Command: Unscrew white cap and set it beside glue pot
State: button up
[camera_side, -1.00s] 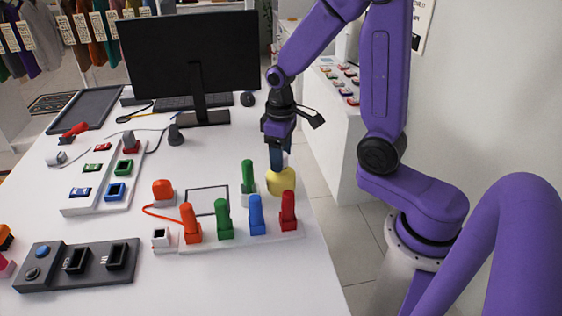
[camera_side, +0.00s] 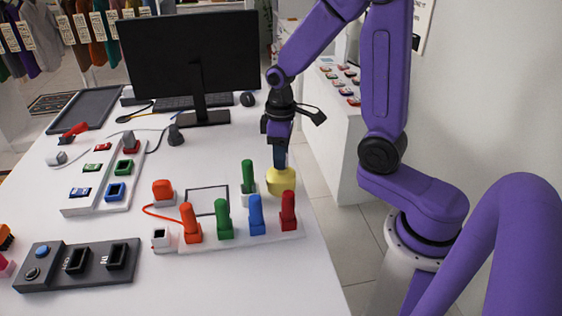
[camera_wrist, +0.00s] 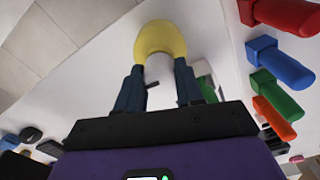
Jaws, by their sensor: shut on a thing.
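The glue pot is a yellow rounded pot (camera_side: 281,181) standing near the right edge of the white table. It also shows at the top of the wrist view (camera_wrist: 160,38). The white cap (camera_wrist: 159,68) is on top of the pot, between my fingers in the wrist view. My gripper (camera_side: 280,160) points down over the pot from above. Its two dark blue fingers are shut on the white cap, one on each side. In the side view the fingers mostly hide the cap. I cannot tell whether the cap is loose on the pot.
A green handle (camera_side: 248,175) stands upright just left of the pot. A white rack with orange, green, blue and red handles (camera_side: 288,211) is in front. A monitor (camera_side: 190,62) stands at the back. The table's right edge is close to the pot.

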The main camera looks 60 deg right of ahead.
jog(key=n, duration=0.4)
jog(key=shift+n, duration=0.4)
grip_shut()
jog(key=n, duration=0.4)
jog(key=shift+n, duration=0.3)
jog(key=n, duration=0.5)
jog(key=shift+n, duration=0.3)
jog(key=shift+o, duration=1.6)
grip_release()
grip_shut()
jog(key=shift+r+n, duration=0.1)
jog(key=shift+n, duration=2.2)
